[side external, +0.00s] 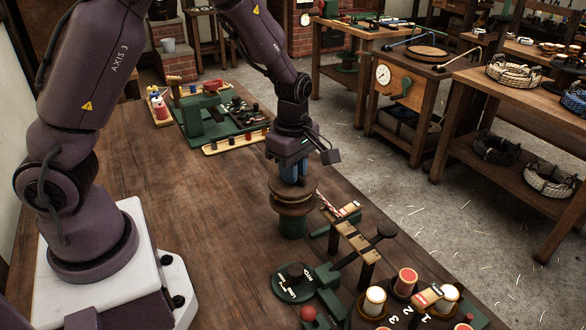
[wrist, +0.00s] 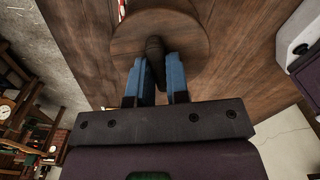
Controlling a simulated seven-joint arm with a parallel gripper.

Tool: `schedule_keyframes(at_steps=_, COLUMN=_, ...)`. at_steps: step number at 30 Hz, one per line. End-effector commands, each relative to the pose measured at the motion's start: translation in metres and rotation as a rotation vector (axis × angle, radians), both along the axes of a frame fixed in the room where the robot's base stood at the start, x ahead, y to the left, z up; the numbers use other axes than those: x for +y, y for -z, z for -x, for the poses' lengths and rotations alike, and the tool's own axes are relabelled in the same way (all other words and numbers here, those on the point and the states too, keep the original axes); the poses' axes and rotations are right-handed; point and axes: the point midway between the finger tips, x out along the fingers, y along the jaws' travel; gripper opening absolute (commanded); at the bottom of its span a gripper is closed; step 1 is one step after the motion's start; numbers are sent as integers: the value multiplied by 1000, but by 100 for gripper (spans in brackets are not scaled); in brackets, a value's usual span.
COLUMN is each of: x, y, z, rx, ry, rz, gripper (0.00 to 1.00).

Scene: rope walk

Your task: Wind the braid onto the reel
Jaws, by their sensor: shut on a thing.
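The red-and-white braid (side external: 327,206) runs from the reel's right side toward the wooden guide on the stand. A short piece of the braid shows at the reel's edge in the wrist view (wrist: 122,9). How much braid lies around the reel is hidden.
Several bobbins (side external: 405,281) sit at the front right. A green machine (side external: 205,112) and a tray of small parts (side external: 236,141) lie behind. The table's left middle (side external: 165,180) is clear.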

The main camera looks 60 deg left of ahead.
Motion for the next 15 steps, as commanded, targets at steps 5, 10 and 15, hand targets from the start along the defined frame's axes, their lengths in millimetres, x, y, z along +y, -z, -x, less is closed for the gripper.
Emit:
schedule_keyframes(at_steps=5, x=0, y=-1, z=0, rx=0, ry=-98, rz=2, gripper=0)
schedule_keyframes(at_steps=10, x=-1, y=-1, z=0, rx=0, ry=-155, rz=3, gripper=0)
schedule_keyframes(at_steps=15, x=0, y=-1, z=0, rx=0, ry=-181, rz=2, gripper=0)
